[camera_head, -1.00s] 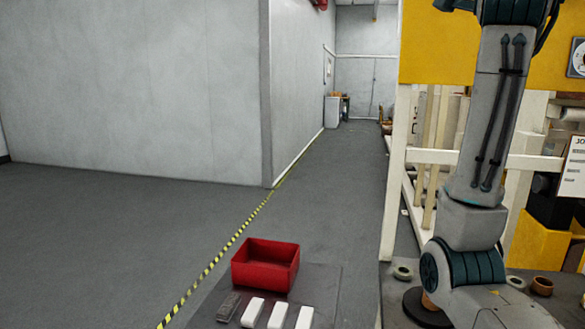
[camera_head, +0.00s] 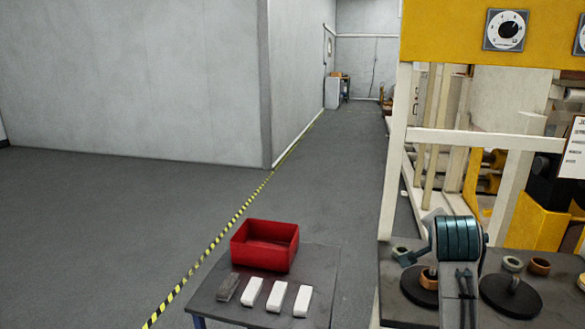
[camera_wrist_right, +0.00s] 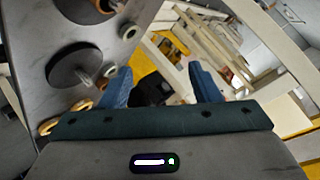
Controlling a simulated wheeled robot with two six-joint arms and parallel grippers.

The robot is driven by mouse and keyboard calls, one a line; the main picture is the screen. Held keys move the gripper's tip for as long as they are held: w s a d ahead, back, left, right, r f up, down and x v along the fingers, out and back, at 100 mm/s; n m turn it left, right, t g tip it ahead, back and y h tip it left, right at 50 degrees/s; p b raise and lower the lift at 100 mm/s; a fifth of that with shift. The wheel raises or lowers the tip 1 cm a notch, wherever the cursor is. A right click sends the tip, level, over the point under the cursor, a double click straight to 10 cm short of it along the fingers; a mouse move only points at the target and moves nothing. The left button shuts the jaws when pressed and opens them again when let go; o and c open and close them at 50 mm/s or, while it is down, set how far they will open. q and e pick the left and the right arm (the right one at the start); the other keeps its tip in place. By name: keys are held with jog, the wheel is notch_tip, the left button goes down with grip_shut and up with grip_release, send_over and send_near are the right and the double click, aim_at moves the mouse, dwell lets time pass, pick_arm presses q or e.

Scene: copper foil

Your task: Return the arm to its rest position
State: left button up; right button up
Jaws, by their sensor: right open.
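My right arm (camera_head: 458,270) is low at the lower right of the head view, its teal-banded joint in front of the machine's dark table. My right gripper (camera_wrist_right: 155,85) shows in the right wrist view with its two blue fingers apart. Nothing is between the fingers. My left gripper is not in view.
A red bin (camera_head: 265,246) and several small blocks, one of them a white block (camera_head: 277,297), are on a small grey table (camera_head: 325,272). The machine's dark table (camera_head: 545,300) holds discs and rings. A white post (camera_head: 396,150) stands beside it. The floor at left is clear.

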jog(key=s+a+f+n+g+y, duration=0.15)
jog(key=s+f+n, duration=0.25)
jog(key=s+f, duration=0.6)
jog(key=s+a+f+n+g+y, duration=0.15)
jog(key=s+f+n, duration=0.35)
jog(key=f, duration=0.8)
jog(key=s+a+f+n+g+y, duration=0.1)
jog(key=s+f+n+g, duration=0.3)
jog(key=s, duration=0.8)
jog(key=s+a+f+n+y, duration=0.15)
jog(key=s+f, duration=0.45)
jog(key=s, duration=0.6)
notch_tip(320, 180, down, 27)
jog(key=d+g+h+p, duration=0.1)
jog(key=d, duration=0.1)
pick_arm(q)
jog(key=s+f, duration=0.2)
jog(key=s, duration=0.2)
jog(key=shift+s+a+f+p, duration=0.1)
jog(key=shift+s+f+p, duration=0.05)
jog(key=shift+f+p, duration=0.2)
pick_arm(e)
jog(key=s+f, duration=0.5)
jog(key=f, duration=0.3)
jog(key=s+d+f+g, duration=0.1)
jog(key=s+f, duration=0.5)
jog(key=f, duration=0.2)
jog(key=shift+d+f, duration=0.15)
jog(key=shift+f, duration=0.25)
